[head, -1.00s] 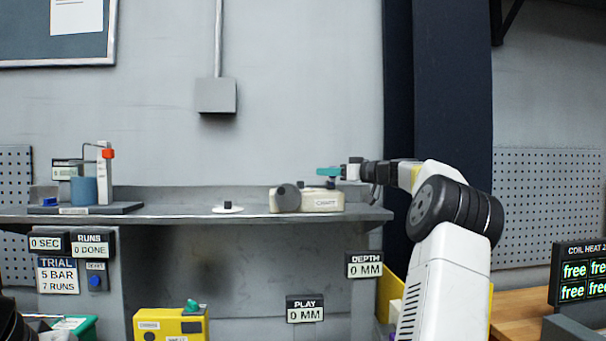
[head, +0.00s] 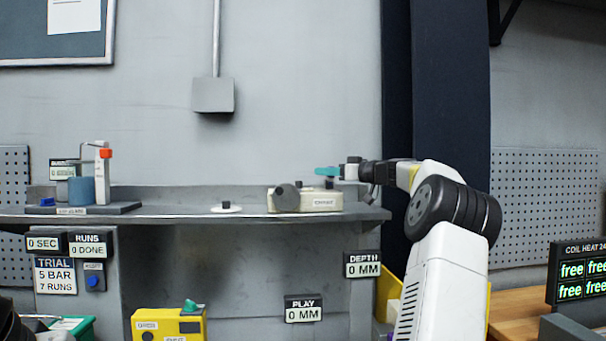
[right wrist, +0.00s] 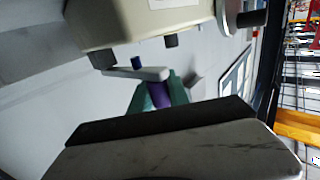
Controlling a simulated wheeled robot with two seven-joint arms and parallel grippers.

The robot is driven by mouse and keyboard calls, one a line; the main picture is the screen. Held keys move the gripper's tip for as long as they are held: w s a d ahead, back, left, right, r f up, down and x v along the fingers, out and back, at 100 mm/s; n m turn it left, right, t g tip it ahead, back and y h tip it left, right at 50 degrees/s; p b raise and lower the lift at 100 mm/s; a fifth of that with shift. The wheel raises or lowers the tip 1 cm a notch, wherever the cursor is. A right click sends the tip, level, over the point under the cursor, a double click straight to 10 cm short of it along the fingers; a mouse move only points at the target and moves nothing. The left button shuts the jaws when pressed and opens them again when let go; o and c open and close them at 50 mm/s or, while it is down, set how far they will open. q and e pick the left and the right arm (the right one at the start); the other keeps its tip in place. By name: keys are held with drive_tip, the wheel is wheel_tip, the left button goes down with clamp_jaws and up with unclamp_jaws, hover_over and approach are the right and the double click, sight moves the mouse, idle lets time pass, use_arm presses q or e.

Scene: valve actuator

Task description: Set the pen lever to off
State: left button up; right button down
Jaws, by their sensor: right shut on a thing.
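The cream chart box (head: 318,202) with a grey round knob stands on the grey shelf. My right gripper (head: 327,171), with teal fingertips, is just above the box's right part. In the right wrist view, the box (right wrist: 135,22) fills the top. A light grey lever (right wrist: 138,73) with a small dark blue knob lies beside it. There the right gripper's teal fingers (right wrist: 158,95) are shut on a purple grip (right wrist: 158,94) at the lever's end. The lever's marks cannot be read. My left gripper is not in view.
On the shelf (head: 170,217) stand a white disc with a black knob (head: 226,207) and, at left, a stand with a blue cylinder (head: 81,190). A yellow box (head: 168,326) is below. DEPTH (head: 362,264) and PLAY (head: 303,309) displays read 0 MM.

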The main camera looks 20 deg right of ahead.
drive_tip(key=shift+s+a+r, duration=0.2)
drive_tip(key=shift+a+r, duration=0.15)
drive_tip(key=shift+r, duration=0.05)
drive_tip(key=c, duration=1.6)
unclamp_jaws()
drive_tip(key=o, duration=0.3)
drive_tip(key=shift+s+r, duration=0.15)
drive_tip(key=shift+s, duration=0.1)
drive_tip(key=shift+o, duration=0.2)
drive_tip(key=shift+w+d+f, duration=0.1)
drive_tip(key=shift+f, duration=0.15)
drive_tip(key=shift+d, duration=0.1)
drive_tip(key=v, duration=0.7)
drive_tip(key=shift+s+d, duration=0.15)
drive_tip(key=shift+s, duration=0.15)
